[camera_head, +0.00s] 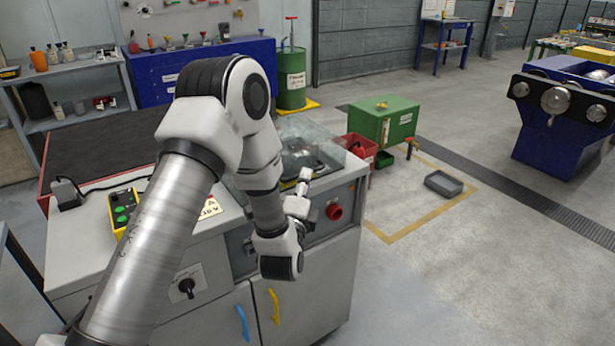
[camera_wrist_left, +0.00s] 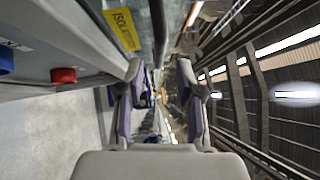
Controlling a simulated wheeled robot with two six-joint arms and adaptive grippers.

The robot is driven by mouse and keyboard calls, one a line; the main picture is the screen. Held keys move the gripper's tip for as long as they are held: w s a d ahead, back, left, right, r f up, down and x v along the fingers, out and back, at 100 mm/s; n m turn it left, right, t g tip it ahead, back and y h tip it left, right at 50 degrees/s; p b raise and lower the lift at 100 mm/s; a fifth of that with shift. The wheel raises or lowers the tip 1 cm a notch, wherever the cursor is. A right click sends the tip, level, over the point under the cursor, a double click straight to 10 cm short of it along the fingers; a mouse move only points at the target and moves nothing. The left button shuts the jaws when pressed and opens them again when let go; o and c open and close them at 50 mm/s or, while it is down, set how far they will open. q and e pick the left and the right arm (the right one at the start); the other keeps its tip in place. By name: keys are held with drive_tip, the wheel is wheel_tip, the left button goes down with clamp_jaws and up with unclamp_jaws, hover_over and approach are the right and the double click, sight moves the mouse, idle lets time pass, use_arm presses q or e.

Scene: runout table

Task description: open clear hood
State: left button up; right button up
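The clear hood (camera_head: 318,138) is a transparent cover on top of the grey machine cabinet, partly hidden behind my left arm. I cannot tell whether it is lifted at all. My left gripper (camera_head: 304,180) is at the machine's front edge, near the hood's lower front, and points away from me. In the left wrist view its two fingers (camera_wrist_left: 159,70) stand apart. A grey bar-like edge (camera_wrist_left: 159,28) runs beyond and between the fingertips; I cannot tell whether they touch it. My right gripper is in neither view.
A red knob (camera_head: 334,211) is on the front panel, right of my left gripper. A yellow control box (camera_head: 123,212) sits on the left worktop. Blue (camera_head: 243,324) and yellow (camera_head: 274,306) handles are on the cabinet doors. A green box (camera_head: 383,122) stands behind.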

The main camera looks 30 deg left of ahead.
use_arm(q)
drive_tip(key=x, duration=0.3)
drive_tip(key=shift+w+a, duration=0.1)
drive_tip(key=shift+w, duration=0.1)
clamp_jaws()
